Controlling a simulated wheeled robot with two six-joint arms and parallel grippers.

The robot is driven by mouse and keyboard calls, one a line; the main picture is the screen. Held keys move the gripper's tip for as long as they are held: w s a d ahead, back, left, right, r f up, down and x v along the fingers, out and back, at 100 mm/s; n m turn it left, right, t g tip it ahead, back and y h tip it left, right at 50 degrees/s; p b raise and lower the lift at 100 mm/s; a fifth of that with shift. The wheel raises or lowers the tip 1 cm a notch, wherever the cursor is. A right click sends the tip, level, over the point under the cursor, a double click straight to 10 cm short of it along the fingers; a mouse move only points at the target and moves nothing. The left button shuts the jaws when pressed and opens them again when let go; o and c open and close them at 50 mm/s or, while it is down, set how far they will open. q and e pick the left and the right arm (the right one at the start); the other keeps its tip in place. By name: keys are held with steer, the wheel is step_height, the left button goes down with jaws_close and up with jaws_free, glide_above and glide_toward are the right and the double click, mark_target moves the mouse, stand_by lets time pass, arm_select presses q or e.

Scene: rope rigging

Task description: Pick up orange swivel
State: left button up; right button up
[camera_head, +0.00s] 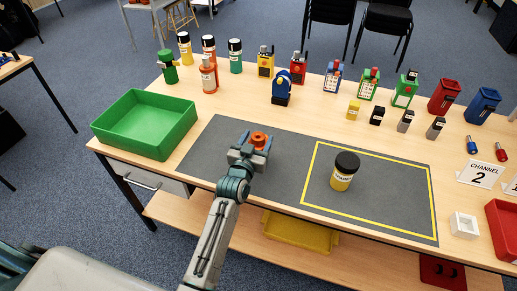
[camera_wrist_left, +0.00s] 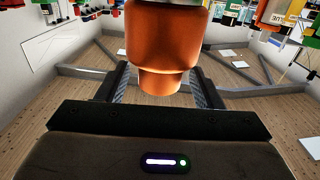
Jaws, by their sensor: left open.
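The orange swivel (camera_head: 259,139) is at the far end of my left gripper (camera_head: 252,151), over the dark grey mat. In the left wrist view the swivel (camera_wrist_left: 162,45) looks smooth and rounded, with a narrower end pointing toward the gripper. Its upper part is cut off by the frame's top edge. The open jaws of my left gripper (camera_wrist_left: 161,88) stand on either side of the narrow end, with a gap visible at each side. I cannot tell whether the swivel touches the mat. My right gripper is not in view.
A green tray (camera_head: 186,133) stands to the left. A yellow jar with a black lid (camera_head: 342,180) stands inside the yellow outline on the mat (camera_head: 297,152). An orange bottle (camera_head: 208,79) and several coloured devices line the table's back. The mat between gripper and jar is clear.

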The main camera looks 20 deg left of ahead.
arm_select(q)
steer(key=shift+w+f, duration=0.1)
steer(key=shift+w, duration=0.75)
steer(key=shift+s, duration=0.1)
jaws_close()
steer(key=shift+r, duration=0.2)
